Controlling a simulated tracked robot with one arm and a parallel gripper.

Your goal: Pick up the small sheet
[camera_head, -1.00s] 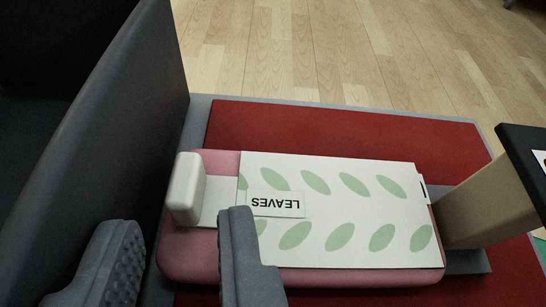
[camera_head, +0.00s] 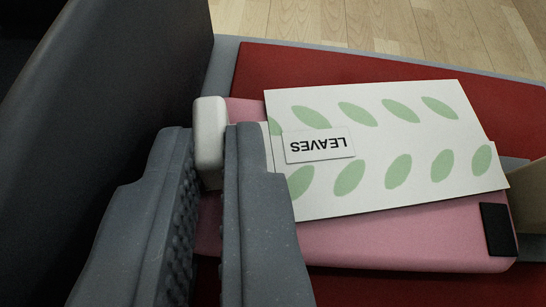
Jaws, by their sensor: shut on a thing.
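The small sheet (camera_head: 378,190) is white with green leaf shapes and a label reading LEAVES (camera_head: 318,145). It lies over a pink block (camera_head: 420,240), tilted relative to it. A white block-shaped tab (camera_head: 208,135) stands at the sheet's left end. My gripper (camera_head: 208,150) is shut on this tab, one dark ridged finger on each side of it. The right finger hides part of the sheet's left edge. Whether the sheet touches the pink block cannot be told.
The pink block rests on a red mat (camera_head: 320,68) with a grey border (camera_head: 226,55). A black patch (camera_head: 498,230) shows on the pink block's right end. A beige piece (camera_head: 530,195) stands at the right edge. Wooden floor (camera_head: 400,30) lies beyond.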

